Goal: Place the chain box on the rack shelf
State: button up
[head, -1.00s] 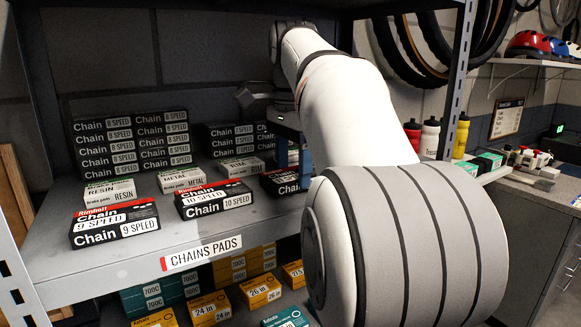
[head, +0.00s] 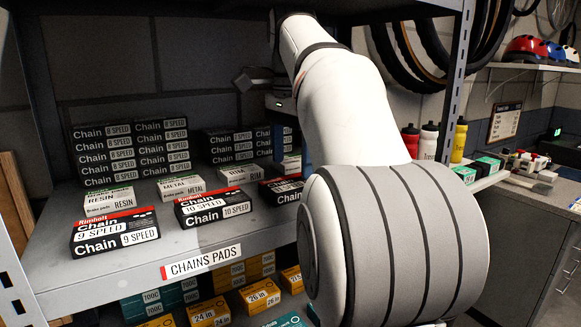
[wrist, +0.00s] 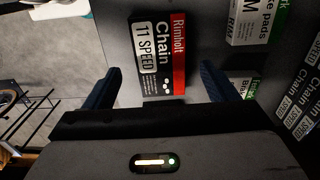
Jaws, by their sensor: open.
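A black chain box with a red band, marked 11 SPEED (wrist: 157,55), lies flat on the grey rack shelf (wrist: 112,22) in the wrist view. A black chain box (head: 281,190) at the right end of the front row in the head view, partly hidden by my arm, appears to be the same one. My gripper (wrist: 160,70) is open, one blue finger on each side of the box in the picture, with a gap to both. In the head view my gripper is above and behind the box, partly hidden by my arm.
The 10 speed (head: 213,206) and 9 speed (head: 115,232) chain boxes lie to the left. Brake pad boxes (head: 181,186) stand behind, then stacked 8 speed boxes (head: 162,148). The rack's right post (head: 458,75) is beside my arm. Tyre boxes fill the level below.

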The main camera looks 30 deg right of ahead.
aim_at(291, 182)
jog(key=shift+r+p, duration=0.4)
jog(key=shift+r, duration=1.55)
